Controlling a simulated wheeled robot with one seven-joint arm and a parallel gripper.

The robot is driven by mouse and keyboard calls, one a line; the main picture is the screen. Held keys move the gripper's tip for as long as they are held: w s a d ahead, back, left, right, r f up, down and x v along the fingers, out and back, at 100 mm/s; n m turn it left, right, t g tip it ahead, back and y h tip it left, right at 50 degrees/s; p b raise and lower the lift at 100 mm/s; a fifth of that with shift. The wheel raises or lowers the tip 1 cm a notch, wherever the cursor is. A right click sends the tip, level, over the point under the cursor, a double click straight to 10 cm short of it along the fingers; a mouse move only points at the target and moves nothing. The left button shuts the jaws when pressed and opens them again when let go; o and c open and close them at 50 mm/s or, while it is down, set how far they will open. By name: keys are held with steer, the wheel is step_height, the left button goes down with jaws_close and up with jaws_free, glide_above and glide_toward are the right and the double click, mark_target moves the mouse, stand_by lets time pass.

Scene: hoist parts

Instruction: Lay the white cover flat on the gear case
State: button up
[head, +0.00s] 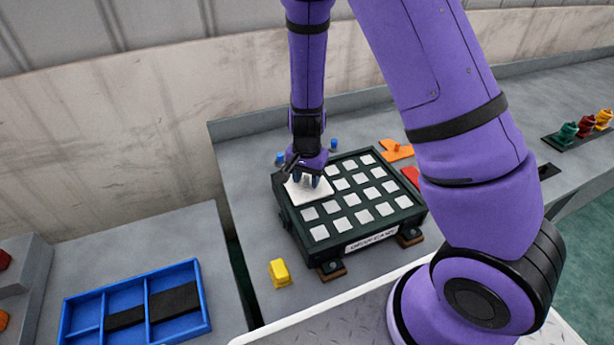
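A dark green case (365,224) stands on the grey bench, its top carrying a grid of pale square patches. A white label is on its front, too small to read surely. A white plate, which looks like the white cover (321,193), is at the far left corner of the case top, over part of the grid. My gripper (308,181) points down right at this plate, its fingertips at or just above the surface. I cannot tell whether the fingers grip the plate or whether it lies quite flat. The gripper hides part of it.
A yellow piece (279,272) lies in front of the case. Small blue pieces (333,145) and an orange part (395,150) lie behind it; a red part (411,175) is at its right. A blue divided tray (205,313) is at left. Coloured pieces (586,127) stand far right.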

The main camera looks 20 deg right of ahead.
steer(key=shift+r, duration=0.1)
step_height(320, 180, up, 12)
steer(key=r, duration=0.1)
step_height(320, 180, up, 16)
steer(key=n+t+y, duration=0.2)
steer(key=n, duration=0.3)
glide_above(307, 176)
steer(key=s+d, duration=0.4)
steer(key=s, duration=0.5)
steer(key=s+d+r+n+t+h, duration=0.1)
steer(key=s+r+n, duration=0.1)
steer(key=s+r, duration=0.2)
steer(key=s+d+r+n+t+h, duration=0.1)
steer(key=s+r, duration=0.3)
steer(key=s, duration=0.6)
steer(key=shift+d+r+n+t, duration=0.25)
steer(key=shift+d+n+t, duration=0.15)
steer(key=shift+n+t, duration=0.15)
steer(key=shift+d, duration=0.1)
